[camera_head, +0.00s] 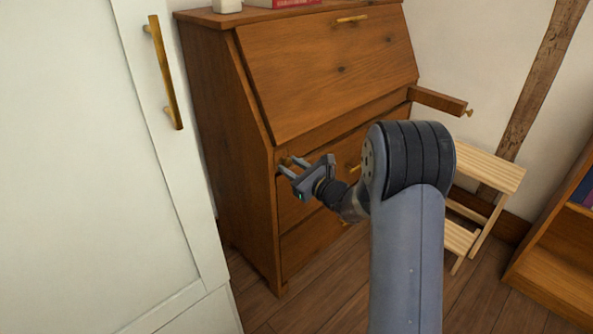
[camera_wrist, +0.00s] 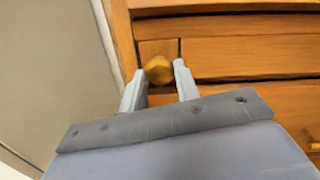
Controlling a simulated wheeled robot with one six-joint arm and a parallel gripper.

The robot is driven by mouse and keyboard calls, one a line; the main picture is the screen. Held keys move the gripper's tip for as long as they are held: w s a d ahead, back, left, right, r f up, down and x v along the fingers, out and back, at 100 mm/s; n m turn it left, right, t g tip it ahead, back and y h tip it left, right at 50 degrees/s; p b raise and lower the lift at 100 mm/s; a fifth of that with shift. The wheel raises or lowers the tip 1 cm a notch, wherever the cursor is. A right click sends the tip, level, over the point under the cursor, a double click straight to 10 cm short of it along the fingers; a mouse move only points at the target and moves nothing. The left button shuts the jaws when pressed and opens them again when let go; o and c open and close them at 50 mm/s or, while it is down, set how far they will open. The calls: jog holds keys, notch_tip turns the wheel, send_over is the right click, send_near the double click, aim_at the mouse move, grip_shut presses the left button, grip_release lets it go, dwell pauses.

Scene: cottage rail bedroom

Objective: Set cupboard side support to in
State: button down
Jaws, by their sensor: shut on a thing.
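The wooden bureau (camera_head: 230,150) has a slanted front that is closed up. Its cupboard-side support shows in the wrist view as a small square wooden end (camera_wrist: 158,47) with a round brass knob (camera_wrist: 158,71). That end looks about level with the bureau front, though the exact depth is hard to tell. My gripper (camera_head: 288,164) is at the bureau's upper left front corner, with its two fingers shut on the knob, one on each side. The fingers partly hide the support's end in the head view.
The other support (camera_head: 438,101) sticks out at the bureau's right. A tall white cupboard (camera_head: 75,120) stands close on the left. A slatted wooden step stool (camera_head: 488,168) and a low bookcase (camera_head: 560,270) are at the right. Wooden floor (camera_head: 330,295) is bare in front.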

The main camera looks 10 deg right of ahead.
jog(key=shift+w+r, duration=0.1)
jog(key=c, duration=1.1)
grip_release()
jog(key=shift+w+a, duration=0.1)
jog(key=shift+a, duration=0.05)
jog(key=shift+o, duration=0.2)
jog(key=p+v, duration=0.1)
jog(key=v, duration=1)
jog(key=shift+w+a, duration=0.1)
